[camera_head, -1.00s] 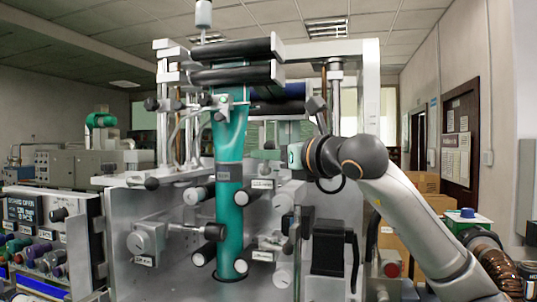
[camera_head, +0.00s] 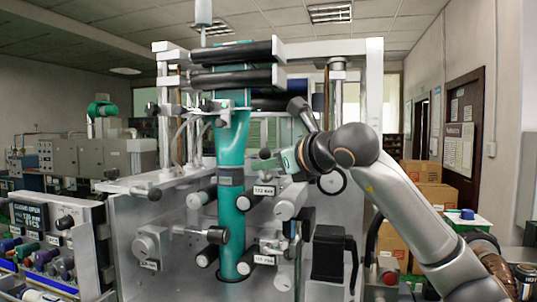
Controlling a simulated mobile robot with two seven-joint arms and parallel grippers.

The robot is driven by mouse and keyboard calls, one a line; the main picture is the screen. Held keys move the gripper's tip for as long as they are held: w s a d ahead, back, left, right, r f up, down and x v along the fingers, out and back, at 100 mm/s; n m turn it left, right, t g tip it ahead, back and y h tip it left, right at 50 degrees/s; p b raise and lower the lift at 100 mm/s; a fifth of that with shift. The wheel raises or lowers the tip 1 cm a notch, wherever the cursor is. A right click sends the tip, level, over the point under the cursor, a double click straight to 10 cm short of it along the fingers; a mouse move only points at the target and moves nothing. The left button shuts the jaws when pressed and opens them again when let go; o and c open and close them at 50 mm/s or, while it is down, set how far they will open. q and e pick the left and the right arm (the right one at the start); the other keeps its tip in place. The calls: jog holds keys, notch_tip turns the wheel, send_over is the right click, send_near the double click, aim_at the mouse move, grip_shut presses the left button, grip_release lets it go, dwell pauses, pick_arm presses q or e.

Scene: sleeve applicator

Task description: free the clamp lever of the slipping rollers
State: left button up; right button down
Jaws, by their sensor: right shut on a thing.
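A lever with a dark knob (camera_head: 217,235) sticks out level to the right from a round metal hub (camera_head: 150,243) on the front plate; it looks like the clamp lever. Its label is too small to read. Several dark rollers with pale ends (camera_head: 286,210) sit on the plate beside the teal tube (camera_head: 231,148). My right gripper (camera_head: 274,160) is in front of the machine's right half, above the rollers and well apart from the lever. It appears shut on a hammer-like tool with a dark head (camera_head: 297,104), pointing up-left. My wrist hides the grip. My left gripper is not in view.
Long dark rollers (camera_head: 234,80) cross the machine's top. A black box (camera_head: 330,254) sits on the front plate at the right. A panel with coloured knobs (camera_head: 62,252) stands at the left. Cardboard boxes (camera_head: 437,195) are stacked behind my right arm.

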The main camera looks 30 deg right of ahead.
jog(key=shift+s+d+r+t, duration=0.15)
jog(key=shift+r+t, duration=0.15)
jog(key=shift+r, duration=0.4)
jog(key=c, duration=0.9)
grip_release()
jog(key=shift+a+f, duration=0.1)
jog(key=shift+a, duration=0.15)
jog(key=shift+o, duration=0.8)
jog(key=shift+f, duration=0.2)
jog(key=s+d+r+b, duration=0.1)
jog(key=s+r+b, duration=0.1)
jog(key=s, duration=1)
jog(key=shift+r+b, duration=0.25)
jog(key=shift+b, duration=0.25)
